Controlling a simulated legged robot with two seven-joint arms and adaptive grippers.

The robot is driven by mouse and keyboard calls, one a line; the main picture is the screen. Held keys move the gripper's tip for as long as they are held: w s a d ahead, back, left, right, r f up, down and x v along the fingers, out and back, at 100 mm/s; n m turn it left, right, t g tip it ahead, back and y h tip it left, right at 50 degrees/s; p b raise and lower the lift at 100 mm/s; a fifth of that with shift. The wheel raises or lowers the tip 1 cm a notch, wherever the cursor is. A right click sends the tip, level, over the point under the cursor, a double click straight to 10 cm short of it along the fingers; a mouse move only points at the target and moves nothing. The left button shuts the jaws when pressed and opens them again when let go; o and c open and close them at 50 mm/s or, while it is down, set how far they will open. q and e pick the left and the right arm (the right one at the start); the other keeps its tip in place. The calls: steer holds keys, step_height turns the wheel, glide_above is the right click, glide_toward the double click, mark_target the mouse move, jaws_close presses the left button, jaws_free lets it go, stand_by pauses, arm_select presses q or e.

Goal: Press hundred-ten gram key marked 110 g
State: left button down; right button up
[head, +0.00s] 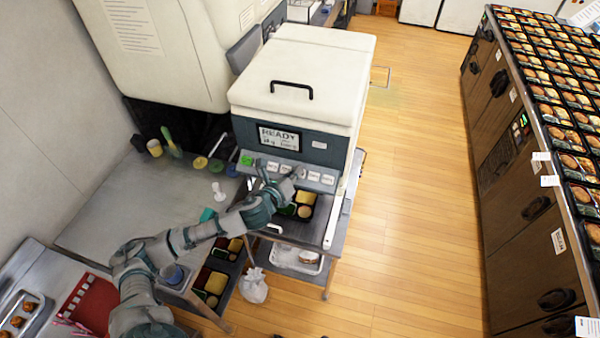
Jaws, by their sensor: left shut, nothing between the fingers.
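A white machine (300,75) with a black lid handle stands at the top centre. Its small display (279,138) reads READY, with a smaller line that I cannot read surely. Below it runs a row of keys: a green key (247,160) at the left and several pale keys (314,176) to the right. The key labels are too small to read, so I cannot tell which is 110 g. My left gripper (282,177) is shut and empty at the key row, covering part of its middle. I cannot tell whether it touches a key. My right gripper is not in view.
A bento tray (304,198) lies under the key row, partly behind my left arm. More trays (212,282) sit lower left. A grey counter (130,205) with small cups is at the left. Cabinets topped with many bento trays line the right. The wooden floor (420,200) between is clear.

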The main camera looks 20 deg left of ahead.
arm_select(q)
steer(key=shift+w+f, duration=0.15)
steer(key=shift+f, duration=0.2)
stand_by(0.4)
steer(key=shift+s+d+r+p, duration=0.15)
steer(key=shift+s+r+p, duration=0.25)
steer(key=shift+r+p, duration=0.5)
steer(key=shift+f, duration=0.1)
steer(key=shift+s+r+p, duration=0.2)
steer(key=shift+r+p, duration=0.25)
steer(key=shift+p, duration=0.2)
steer(key=s+r+p, duration=0.2)
steer(key=r+p, duration=0.1)
steer(key=shift+r+p, duration=0.2)
steer(key=shift+p, duration=0.1)
